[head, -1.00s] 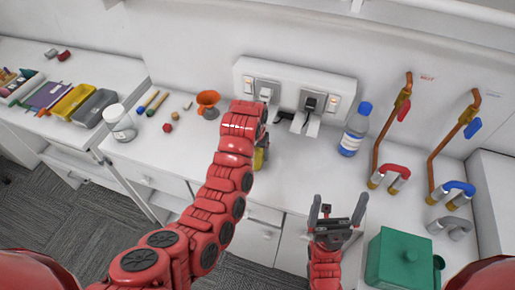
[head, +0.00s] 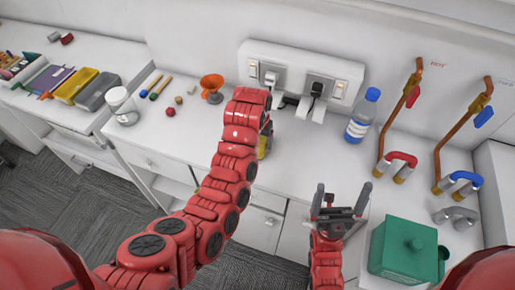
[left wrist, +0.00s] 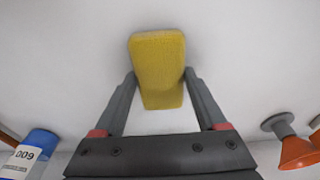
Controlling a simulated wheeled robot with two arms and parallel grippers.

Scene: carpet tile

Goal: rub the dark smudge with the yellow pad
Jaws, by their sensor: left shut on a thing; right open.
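My left gripper (left wrist: 160,82) is shut on the yellow pad (left wrist: 157,62), which sits between its two fingers in the left wrist view. A white surface lies behind the pad; I cannot tell whether the pad touches it. In the head view, the pad (head: 263,149) shows only partly beside my left arm's red end, over the white counter (head: 305,165). No dark smudge can be made out in either view; my arm and the pad hide part of the counter. My right gripper (head: 342,196) is open and empty near the counter's front edge.
A blue-capped bottle (head: 362,117) stands right of the pad, below a socket panel (head: 303,78). An orange funnel (head: 212,87) and a white jar (head: 121,105) stand to the left. Pipes (head: 400,120) and a green box (head: 403,250) occupy the right. Counter between pad and bottle looks clear.

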